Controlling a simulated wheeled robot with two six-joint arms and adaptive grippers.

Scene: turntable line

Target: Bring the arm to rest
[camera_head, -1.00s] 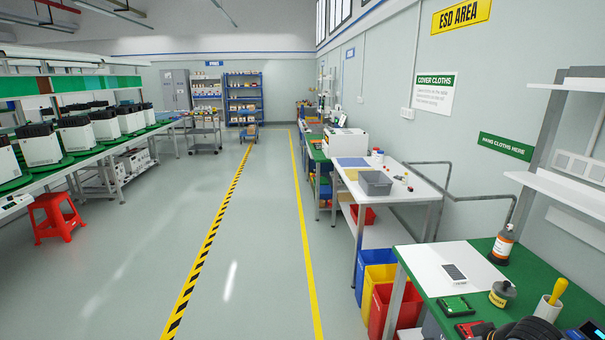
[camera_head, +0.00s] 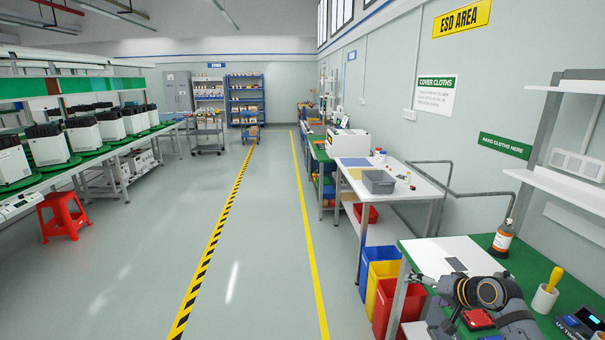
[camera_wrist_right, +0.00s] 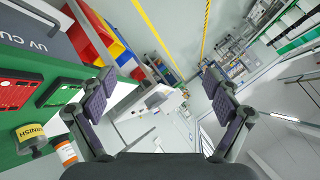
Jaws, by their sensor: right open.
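My right arm comes in at the bottom right of the head view, bent above the green workbench (camera_head: 567,297). My right gripper (camera_head: 431,301) is at the arm's left end, near the bench's left edge, and is partly hidden by the arm. In the right wrist view my right gripper (camera_wrist_right: 158,88) has its two padded fingers wide apart, with nothing between them. My left arm and gripper are not in view.
Red (camera_head: 392,318), yellow and blue bins stand left of the bench. The aisle floor is clear.

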